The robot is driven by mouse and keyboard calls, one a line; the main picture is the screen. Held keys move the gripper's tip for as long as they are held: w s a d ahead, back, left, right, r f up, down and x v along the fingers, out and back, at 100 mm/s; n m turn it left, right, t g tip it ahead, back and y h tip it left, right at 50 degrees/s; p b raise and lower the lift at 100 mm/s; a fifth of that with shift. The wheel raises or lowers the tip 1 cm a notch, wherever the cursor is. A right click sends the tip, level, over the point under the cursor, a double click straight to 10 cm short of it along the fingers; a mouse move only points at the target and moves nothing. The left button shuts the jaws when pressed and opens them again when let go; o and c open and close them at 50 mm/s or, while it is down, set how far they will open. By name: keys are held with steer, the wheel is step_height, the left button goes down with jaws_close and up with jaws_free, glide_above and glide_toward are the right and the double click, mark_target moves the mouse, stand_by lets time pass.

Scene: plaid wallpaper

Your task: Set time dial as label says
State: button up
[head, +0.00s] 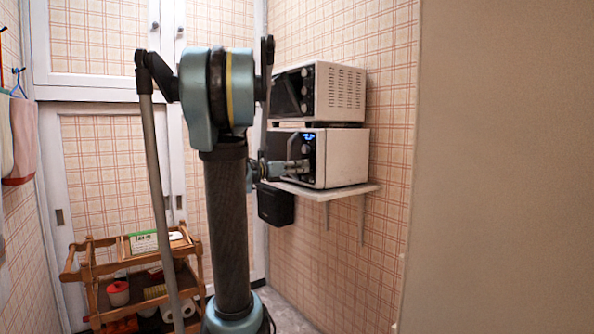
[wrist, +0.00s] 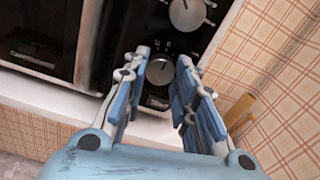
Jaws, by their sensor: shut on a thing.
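The lower white microwave (head: 345,158) sits on a wall shelf, with a dark control panel and a small lit blue display. My gripper (head: 301,165) is at the front of that panel. In the wrist view my gripper (wrist: 160,66) has its two blue fingers on either side of a round silver dial (wrist: 160,71), the lower one on the panel. It is shut on this dial. White marks show around the dial, too small to read. A second silver dial (wrist: 187,14) is above it, clear of the fingers. I cannot make out any label telling a time.
Another microwave (head: 340,92) stands on top of the lower one. The white shelf (head: 330,191) is on brackets on the plaid wall. A black box (head: 275,205) is below the shelf's left end. A wooden cart (head: 88,268) stands at the lower left, holding several items.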

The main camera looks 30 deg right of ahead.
steer(key=shift+w, duration=0.15)
steer(key=m, duration=2.4)
steer(key=shift+f, duration=0.15)
steer(key=shift+o, duration=0.2)
steer(key=m, duration=0.5)
steer(key=shift+m, duration=0.4)
steer(key=m, duration=1.7)
steer(key=shift+m, duration=0.4)
